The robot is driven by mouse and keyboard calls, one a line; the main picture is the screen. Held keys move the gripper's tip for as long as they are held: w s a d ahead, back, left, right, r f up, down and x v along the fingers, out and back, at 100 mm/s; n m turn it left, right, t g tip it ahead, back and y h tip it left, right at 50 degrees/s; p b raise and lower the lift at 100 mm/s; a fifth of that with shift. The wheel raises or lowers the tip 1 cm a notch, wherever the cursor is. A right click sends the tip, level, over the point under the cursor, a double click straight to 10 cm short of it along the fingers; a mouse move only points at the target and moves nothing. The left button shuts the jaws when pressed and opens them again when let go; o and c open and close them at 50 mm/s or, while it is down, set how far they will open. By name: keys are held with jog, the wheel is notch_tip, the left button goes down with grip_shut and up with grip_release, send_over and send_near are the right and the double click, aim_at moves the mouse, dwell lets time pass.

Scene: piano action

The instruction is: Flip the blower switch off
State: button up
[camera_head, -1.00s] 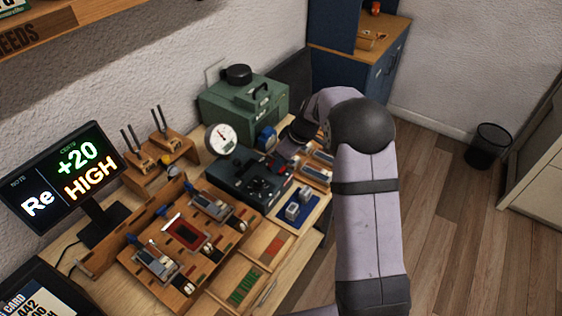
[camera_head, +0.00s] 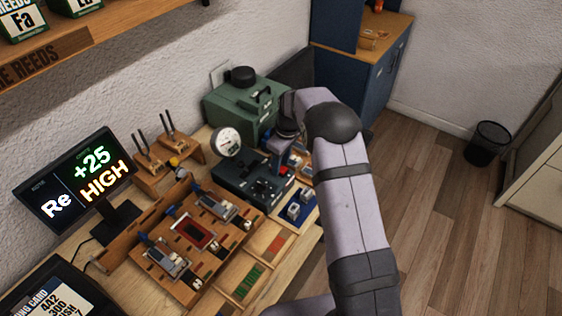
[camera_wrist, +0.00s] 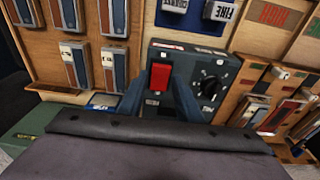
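A dark control box (camera_head: 238,186) stands on the bench in front of the green blower unit (camera_head: 243,108). In the wrist view the box face (camera_wrist: 211,63) carries a red rocker switch (camera_wrist: 160,77), apparently the blower switch, and a black knob (camera_wrist: 209,86) to its right. My gripper (camera_wrist: 158,88) is open and empty, with one blue finger on each side of the red switch as seen from the wrist. I cannot tell whether a finger touches it. In the head view my gripper (camera_head: 278,164) is over the box's right end.
A round gauge (camera_head: 226,141) stands behind the box. A monitor (camera_head: 82,178) reads "Re +25 HIGH". A wooden jig (camera_head: 190,245) with reeds is at front left.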

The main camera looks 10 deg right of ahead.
aim_at(283, 170)
jog(key=shift+o, duration=0.5)
jog(key=shift+r, duration=0.1)
jog(key=shift+d+r+b, duration=0.1)
jog(key=shift+r+b, duration=0.2)
notch_tip(283, 170, up, 6)
jog(key=b, duration=0.2)
jog(key=shift+s+d+r, duration=0.25)
jog(key=shift+s, duration=0.1)
jog(key=s+d+f+m+g+h, duration=0.1)
jog(key=s+m, duration=0.8)
jog(key=s, duration=2.3)
jog(key=shift+d, duration=0.4)
